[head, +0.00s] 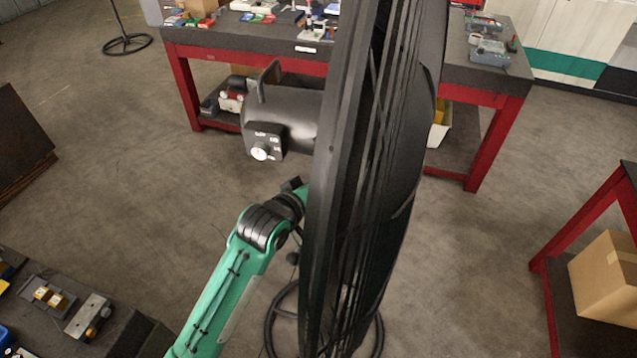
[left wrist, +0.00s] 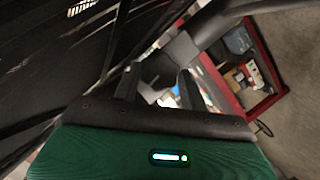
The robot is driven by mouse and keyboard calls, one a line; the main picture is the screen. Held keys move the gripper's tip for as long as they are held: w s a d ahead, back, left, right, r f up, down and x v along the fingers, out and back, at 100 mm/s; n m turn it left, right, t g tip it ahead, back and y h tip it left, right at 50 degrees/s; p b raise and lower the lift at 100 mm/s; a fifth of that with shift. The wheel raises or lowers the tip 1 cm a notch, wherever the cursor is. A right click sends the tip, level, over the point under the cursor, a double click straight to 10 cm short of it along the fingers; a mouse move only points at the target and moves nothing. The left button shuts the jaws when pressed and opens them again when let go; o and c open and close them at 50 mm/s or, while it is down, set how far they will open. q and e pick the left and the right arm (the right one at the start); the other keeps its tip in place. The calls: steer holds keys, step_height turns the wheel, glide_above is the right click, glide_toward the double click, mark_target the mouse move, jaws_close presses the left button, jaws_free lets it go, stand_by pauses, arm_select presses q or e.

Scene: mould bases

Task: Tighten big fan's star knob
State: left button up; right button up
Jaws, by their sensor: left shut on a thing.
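The big fan (head: 375,180) stands in front of me, its black cage seen nearly edge-on in the head view. Its motor housing (head: 285,110) with a control box and white dial (head: 260,150) sticks out to the left. My left arm reaches up behind the cage, which hides the gripper there. In the left wrist view my left gripper (left wrist: 157,80) is shut on a small dark grey part (left wrist: 153,72) by the fan's bracket (left wrist: 185,50), which I take to be the star knob. Its shape is mostly hidden by the fingers. My right gripper is not in view.
A red-framed workbench (head: 350,66) with tools stands behind the fan. A dark table with metal parts (head: 88,315) is at lower left. A red-framed table (head: 590,220) with a cardboard box (head: 607,278) is at right. The floor between is clear.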

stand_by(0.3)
arm_select(q)
steer(key=o, duration=1)
